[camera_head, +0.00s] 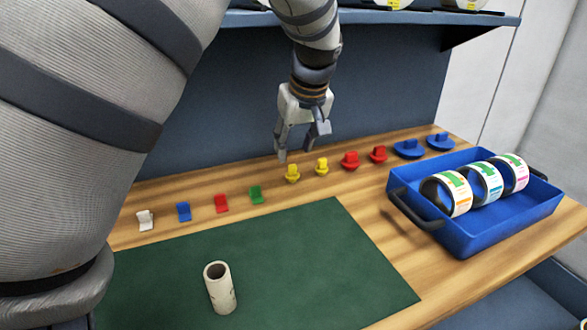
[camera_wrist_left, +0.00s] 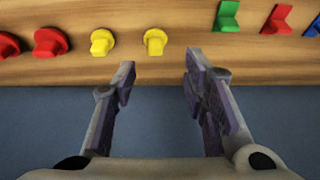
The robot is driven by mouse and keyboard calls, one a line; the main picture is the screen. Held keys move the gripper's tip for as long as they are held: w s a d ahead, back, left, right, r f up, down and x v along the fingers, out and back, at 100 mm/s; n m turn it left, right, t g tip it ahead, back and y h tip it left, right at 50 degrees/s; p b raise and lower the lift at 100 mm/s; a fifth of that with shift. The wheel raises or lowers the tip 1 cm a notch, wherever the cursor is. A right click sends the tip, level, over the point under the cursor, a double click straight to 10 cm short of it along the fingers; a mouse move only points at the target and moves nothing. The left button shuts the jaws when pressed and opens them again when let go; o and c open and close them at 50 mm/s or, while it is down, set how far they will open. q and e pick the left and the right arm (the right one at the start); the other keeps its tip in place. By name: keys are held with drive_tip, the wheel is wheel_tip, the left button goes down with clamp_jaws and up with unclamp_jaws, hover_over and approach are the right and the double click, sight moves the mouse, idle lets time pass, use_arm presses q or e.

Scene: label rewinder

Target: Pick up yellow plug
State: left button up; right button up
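Two yellow plugs stand side by side on the wooden table, a left one (camera_head: 292,173) and a right one (camera_head: 321,167) in the head view. The wrist view shows them too, with the head view's left plug (camera_wrist_left: 155,42) ahead of the gap between my fingers and the other plug (camera_wrist_left: 102,42) outside that gap. My left gripper (camera_head: 301,146) is open and empty, pointing down just above and behind the plugs. It touches neither plug as far as I can see. My right gripper is not in view.
Red plugs (camera_head: 350,160) and blue plugs (camera_head: 409,149) continue the row rightward. Green (camera_head: 256,195), red, blue and white clips stand leftward. A blue tray (camera_head: 470,242) with label rolls is at right. A cardboard tube (camera_head: 220,288) stands on the green mat (camera_head: 330,260). A shelf (camera_head: 370,18) is above.

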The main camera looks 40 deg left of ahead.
sight(293, 166)
use_arm(q)
drive_tip(key=x, duration=0.9)
drive_tip(key=shift+w+d+b, duration=0.3)
drive_tip(key=shift+r, duration=0.1)
drive_tip(key=shift+c, duration=0.6)
drive_tip(key=c, duration=0.5)
